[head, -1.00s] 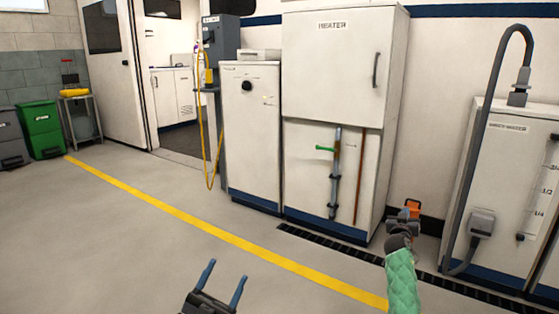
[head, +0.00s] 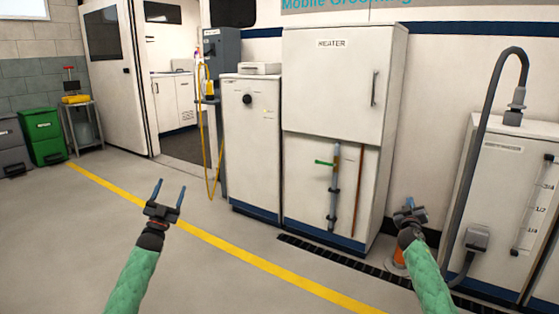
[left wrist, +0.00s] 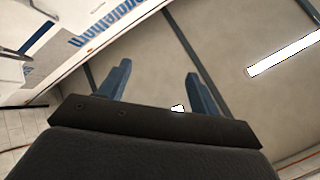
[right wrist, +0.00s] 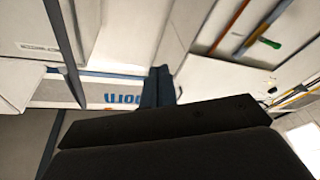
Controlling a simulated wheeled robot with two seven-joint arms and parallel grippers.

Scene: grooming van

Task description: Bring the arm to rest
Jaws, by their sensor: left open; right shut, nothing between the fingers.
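My left gripper (head: 171,193) is raised over the open floor at the lower left of the head view. Its two blue fingers are apart with nothing between them, and they also show open in the left wrist view (left wrist: 160,88). My right gripper (head: 409,205) is in front of the wall between the heater cabinet and the grey-hosed unit. Its fingers are together and empty in the right wrist view (right wrist: 158,86). Both green-sleeved forearms reach up from the bottom of the head view.
The heater cabinet (head: 340,85) and a lower white cabinet (head: 252,150) stand along the van. A water unit (head: 500,200) with a grey hose is at the right. An orange object (head: 398,258) stands behind my right forearm. The floor at left, with a yellow line (head: 240,243), is clear.

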